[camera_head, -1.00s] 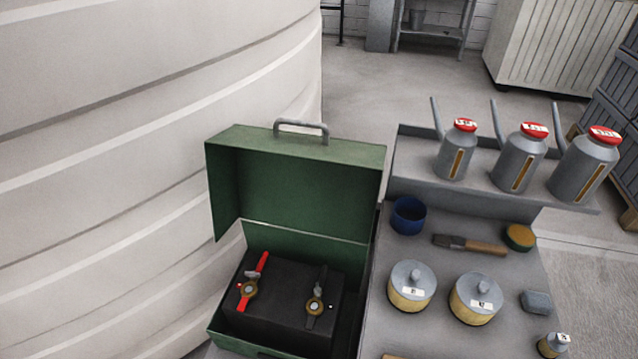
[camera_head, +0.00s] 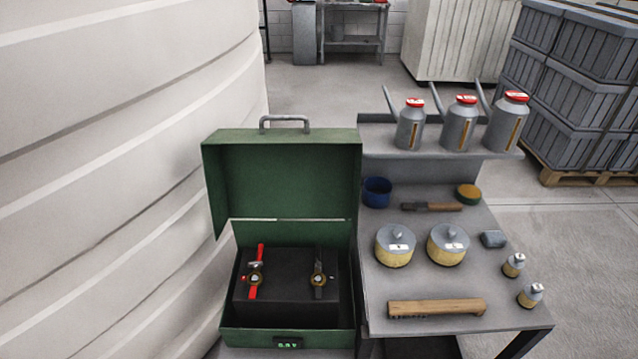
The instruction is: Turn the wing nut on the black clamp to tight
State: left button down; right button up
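The black clamp (camera_head: 319,281) lies on the right of a dark block (camera_head: 287,300) inside an open green case (camera_head: 281,184). It has a dark strap running front to back and a round brass-coloured piece at its middle. Its wing nut is too small to make out clearly. A red clamp (camera_head: 256,279) lies to its left on the same block, with a grey piece at its centre. Neither of my grippers is in view.
A grey bench (camera_head: 411,272) right of the case holds two round canisters (camera_head: 395,246), a blue cup (camera_head: 377,191), a brush (camera_head: 432,207) and a wooden-handled tool (camera_head: 437,308). Spouted cans (camera_head: 459,123) stand on its back shelf. A large white ribbed tank (camera_head: 110,180) closes off the left.

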aim_at(318, 265)
jog(key=i, duration=0.4)
jog(key=i+l+z, duration=0.45)
